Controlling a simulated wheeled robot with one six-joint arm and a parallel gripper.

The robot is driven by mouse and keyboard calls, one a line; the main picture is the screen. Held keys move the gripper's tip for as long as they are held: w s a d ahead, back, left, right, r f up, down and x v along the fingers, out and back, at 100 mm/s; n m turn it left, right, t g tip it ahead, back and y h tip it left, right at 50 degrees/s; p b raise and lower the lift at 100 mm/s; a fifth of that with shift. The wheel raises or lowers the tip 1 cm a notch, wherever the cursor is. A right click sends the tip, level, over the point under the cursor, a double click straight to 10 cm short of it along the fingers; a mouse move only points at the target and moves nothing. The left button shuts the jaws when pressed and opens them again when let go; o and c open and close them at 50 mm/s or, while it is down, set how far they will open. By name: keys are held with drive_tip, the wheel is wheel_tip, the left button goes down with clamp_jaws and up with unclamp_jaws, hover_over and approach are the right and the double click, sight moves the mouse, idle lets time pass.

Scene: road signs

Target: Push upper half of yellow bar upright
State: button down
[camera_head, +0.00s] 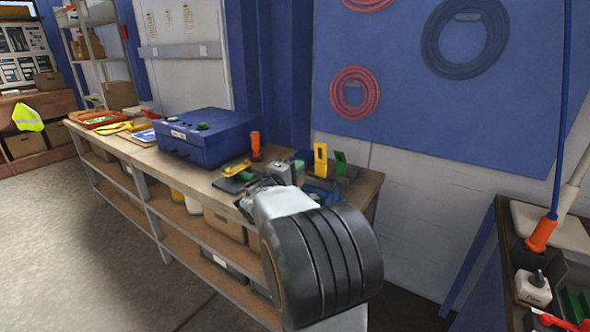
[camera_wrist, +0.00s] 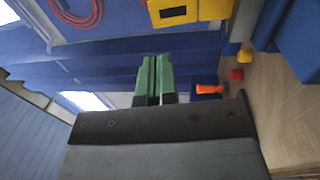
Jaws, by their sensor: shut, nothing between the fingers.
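A yellow bar (camera_head: 320,159) with a dark rectangular patch stands upright near the right end of the workbench in the head view. In the wrist view, a yellow piece with a dark rectangle (camera_wrist: 185,12) shows at the top edge, cut off by the frame; it looks like the same bar. My gripper (camera_wrist: 159,62) shows in the wrist view as two green-faced fingers close together, with nothing held. The yellow piece lies beyond the fingertips with a visible gap.
A blue case (camera_head: 205,136) stands on the workbench (camera_head: 143,150) left of the bar. An orange-handled item (camera_head: 256,146), a lower yellow piece (camera_head: 237,168) and a green upright piece (camera_head: 340,163) stand nearby. A blue wall panel with hoses rises behind.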

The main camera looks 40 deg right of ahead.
sight(319, 148)
drive_tip(key=p+x, duration=0.2)
drive_tip(key=x, duration=0.8)
drive_tip(key=shift+d+p, duration=0.2)
drive_tip(key=shift+p, duration=0.2)
